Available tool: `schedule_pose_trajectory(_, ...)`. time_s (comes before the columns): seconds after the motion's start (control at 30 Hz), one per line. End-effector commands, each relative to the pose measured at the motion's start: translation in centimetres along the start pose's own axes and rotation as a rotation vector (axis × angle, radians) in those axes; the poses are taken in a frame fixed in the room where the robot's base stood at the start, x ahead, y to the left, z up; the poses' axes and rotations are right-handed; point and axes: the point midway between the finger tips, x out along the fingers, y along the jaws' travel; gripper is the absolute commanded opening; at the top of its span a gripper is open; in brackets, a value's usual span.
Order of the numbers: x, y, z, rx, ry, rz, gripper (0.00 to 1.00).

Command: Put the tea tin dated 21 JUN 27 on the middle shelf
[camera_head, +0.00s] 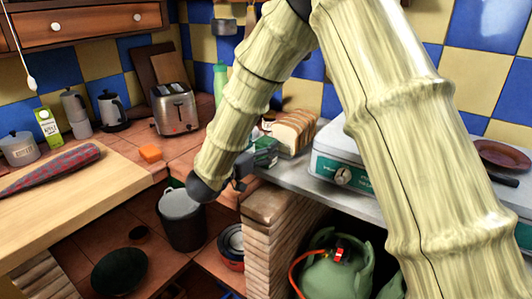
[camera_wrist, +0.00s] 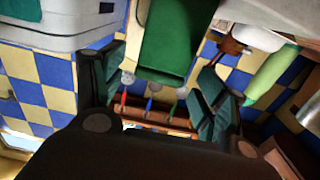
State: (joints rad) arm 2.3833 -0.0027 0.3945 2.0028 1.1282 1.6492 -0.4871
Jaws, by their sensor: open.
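A green box-like thing, probably a tea tin, stands on the grey counter in the head view (camera_head: 265,152), partly hidden by my gripper (camera_head: 242,176). A green shape with a pale edge, seemingly the same thing, shows in the wrist view (camera_wrist: 167,52) between my open fingers (camera_wrist: 160,88). A gap shows on each side of it, and I cannot tell how deep it sits between the fingers. No date is readable. I cannot pick out the middle shelf; open shelving (camera_head: 140,215) shows below the counter.
A bread loaf (camera_head: 293,131) and a small dark jar (camera_head: 268,120) stand close behind the green thing. A white and green scale (camera_head: 340,160) is to the right. A grey bucket (camera_head: 181,218) stands below.

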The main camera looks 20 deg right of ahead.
Motion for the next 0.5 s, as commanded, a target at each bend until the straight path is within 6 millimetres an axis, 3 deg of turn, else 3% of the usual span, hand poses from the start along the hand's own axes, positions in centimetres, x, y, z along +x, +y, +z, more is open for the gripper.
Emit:
schedule_pose_trajectory(0.23,3.1,0.0,0.0,0.001,-0.002,0.0,0.72)
schedule_pose_trajectory(0.5,3.4,0.0,0.0,0.0,0.0,-0.002,0.7)
